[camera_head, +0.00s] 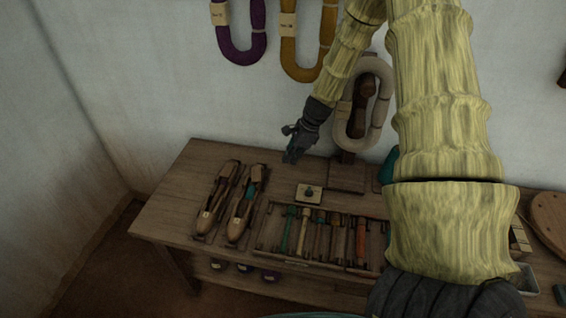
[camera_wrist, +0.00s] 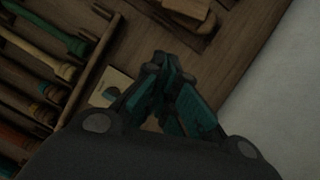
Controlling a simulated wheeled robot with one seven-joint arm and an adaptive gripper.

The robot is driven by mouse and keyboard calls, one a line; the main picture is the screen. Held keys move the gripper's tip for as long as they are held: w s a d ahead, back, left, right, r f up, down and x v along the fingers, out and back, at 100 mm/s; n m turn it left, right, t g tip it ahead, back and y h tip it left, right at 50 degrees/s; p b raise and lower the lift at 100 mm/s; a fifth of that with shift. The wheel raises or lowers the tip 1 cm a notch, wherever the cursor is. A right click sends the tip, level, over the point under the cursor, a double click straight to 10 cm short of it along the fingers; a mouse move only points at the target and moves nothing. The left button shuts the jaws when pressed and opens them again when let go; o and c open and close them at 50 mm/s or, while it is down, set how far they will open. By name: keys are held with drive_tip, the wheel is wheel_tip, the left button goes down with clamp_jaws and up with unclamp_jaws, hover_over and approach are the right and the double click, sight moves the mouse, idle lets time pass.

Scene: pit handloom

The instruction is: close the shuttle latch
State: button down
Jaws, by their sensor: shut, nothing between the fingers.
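Two wooden shuttles lie side by side at the left of the wooden table, the left shuttle (camera_head: 217,193) and the right shuttle (camera_head: 243,207). The right shuttle shows a teal part in its middle; the latches are too small to tell apart. My gripper (camera_head: 290,156) is above the back of the table, behind and to the right of the shuttles, apart from them. In the wrist view my gripper (camera_wrist: 170,72) has its teal-padded fingers together at the tips, with nothing between them. Part of a wooden piece (camera_wrist: 188,10) shows at the top of that view.
A tray (camera_head: 262,238) of several coloured tools lies right of the shuttles. A small pale block with a dark knob (camera_head: 309,194) sits behind it. Yarn hanks, one purple (camera_head: 238,52), hang on the wall. The table's left end (camera_head: 165,205) is clear.

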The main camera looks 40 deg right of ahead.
sight(256, 176)
drive_tip(key=p+x, duration=0.1)
drive_tip(key=x, duration=0.8)
drive_tip(key=shift+w+a+r+p, duration=0.1)
drive_tip(key=shift+w+a, duration=0.25)
drive_tip(key=shift+a, duration=0.2)
drive_tip(key=shift+w+a+f+p, duration=0.1)
drive_tip(key=shift+w+a+p, duration=0.05)
drive_tip(key=shift+w+a, duration=0.3)
drive_tip(key=shift+w+a+r+p, duration=0.1)
drive_tip(key=shift+w+a, duration=0.15)
drive_tip(key=shift+a, duration=0.35)
drive_tip(key=shift+a, duration=0.2)
